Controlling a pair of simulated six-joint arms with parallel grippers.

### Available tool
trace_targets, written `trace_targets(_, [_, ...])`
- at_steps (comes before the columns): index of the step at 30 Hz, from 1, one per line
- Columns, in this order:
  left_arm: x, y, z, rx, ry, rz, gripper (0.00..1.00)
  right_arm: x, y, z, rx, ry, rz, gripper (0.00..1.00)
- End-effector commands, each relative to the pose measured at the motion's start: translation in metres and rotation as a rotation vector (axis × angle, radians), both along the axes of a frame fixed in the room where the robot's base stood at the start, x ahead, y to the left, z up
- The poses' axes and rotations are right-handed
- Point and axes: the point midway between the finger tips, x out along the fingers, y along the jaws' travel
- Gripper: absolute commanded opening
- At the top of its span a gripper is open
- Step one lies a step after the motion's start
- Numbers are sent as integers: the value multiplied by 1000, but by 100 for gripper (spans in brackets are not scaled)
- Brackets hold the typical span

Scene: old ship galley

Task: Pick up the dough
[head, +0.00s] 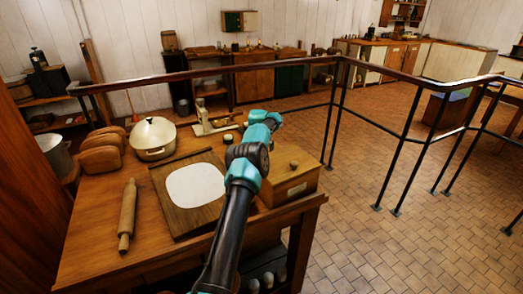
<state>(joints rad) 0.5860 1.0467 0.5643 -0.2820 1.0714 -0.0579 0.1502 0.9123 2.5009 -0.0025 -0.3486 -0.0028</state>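The dough is a flat white rounded sheet (195,185) lying on a dark wooden board (165,205) on the table. One of my arms reaches up from the bottom centre, just right of the dough, and overlaps the board's right side in the picture. I cannot tell whether it is my left or right arm. Its teal far joints end beyond the board's upper right corner, and no gripper fingers can be made out. No second arm shows. The dough appears free of any gripper.
A rolling pin (128,215) lies left of the board. Bread loaves (101,150), a lidded pot (153,138) and a scale (212,125) stand behind. A wooden box (290,184) is at the right, beside my arm. A railing (210,71) runs behind the table.

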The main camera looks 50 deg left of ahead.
Motion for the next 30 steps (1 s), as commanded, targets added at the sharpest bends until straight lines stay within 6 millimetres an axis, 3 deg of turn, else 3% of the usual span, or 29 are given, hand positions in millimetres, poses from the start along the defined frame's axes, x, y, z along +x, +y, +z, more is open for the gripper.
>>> trace_targets(15, [0, 0, -1, 0, 0, 0, 100, 0, 0, 0, 0, 0, 0, 43])
trace_targets(30, [0, 0, -1, 0, 0, 0, 52, 0, 0, 0, 0, 0, 0, 43])
